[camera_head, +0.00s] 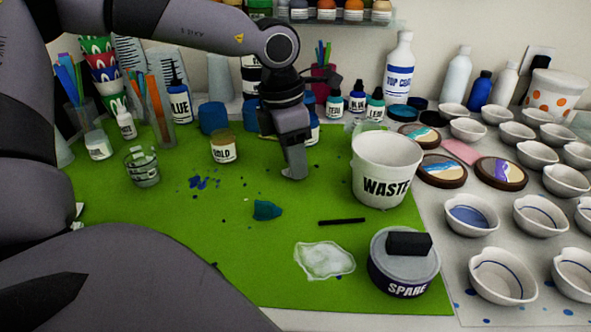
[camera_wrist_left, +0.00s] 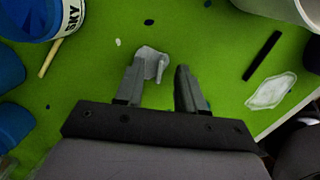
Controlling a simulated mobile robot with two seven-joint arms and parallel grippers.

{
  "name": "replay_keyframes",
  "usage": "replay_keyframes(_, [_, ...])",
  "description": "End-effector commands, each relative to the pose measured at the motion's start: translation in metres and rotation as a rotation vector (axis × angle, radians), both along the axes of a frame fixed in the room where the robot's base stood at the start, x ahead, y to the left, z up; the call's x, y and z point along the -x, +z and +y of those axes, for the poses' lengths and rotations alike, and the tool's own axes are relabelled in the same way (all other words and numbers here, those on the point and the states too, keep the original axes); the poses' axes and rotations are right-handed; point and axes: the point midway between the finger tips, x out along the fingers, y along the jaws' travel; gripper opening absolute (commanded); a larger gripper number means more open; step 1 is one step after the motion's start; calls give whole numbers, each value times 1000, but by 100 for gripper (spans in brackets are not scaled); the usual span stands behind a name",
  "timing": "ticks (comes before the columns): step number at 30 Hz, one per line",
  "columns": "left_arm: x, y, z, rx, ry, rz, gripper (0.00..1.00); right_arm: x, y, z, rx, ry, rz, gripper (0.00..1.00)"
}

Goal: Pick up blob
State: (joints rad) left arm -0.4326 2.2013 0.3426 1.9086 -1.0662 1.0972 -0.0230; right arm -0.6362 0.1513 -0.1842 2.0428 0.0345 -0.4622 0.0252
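A pale grey-white blob (camera_wrist_left: 150,61) lies on the green mat in the left wrist view, between and just beyond the fingertips, close to the left-hand finger. I cannot tell whether they touch. In the head view I cannot make this blob out; my gripper may hide it. My left gripper (camera_head: 293,173) points down low over the mat; in the wrist view (camera_wrist_left: 161,68) its fingers are apart, with nothing held. A teal lump (camera_head: 267,210) lies on the mat in front of the gripper in the head view. My right gripper is not in view.
A white WASTE cup (camera_head: 386,183), a black stick (camera_head: 342,221), a clear puddle (camera_head: 324,261) and a SPARE tin (camera_head: 403,277) are to the right and front. A GOLD jar (camera_head: 223,149) stands left. Several bowls (camera_head: 470,214) fill the right side.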

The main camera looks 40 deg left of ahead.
Motion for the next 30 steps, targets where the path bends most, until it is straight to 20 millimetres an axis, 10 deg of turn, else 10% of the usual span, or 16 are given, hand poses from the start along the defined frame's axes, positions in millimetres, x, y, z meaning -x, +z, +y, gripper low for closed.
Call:
replay_keyframes(4, [0, 0, 0, 0, 0, 0, 0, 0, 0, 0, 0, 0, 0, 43])
replay_keyframes(30, [-1, 19, 0, 0, 0, -4, 0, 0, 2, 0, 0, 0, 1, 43])
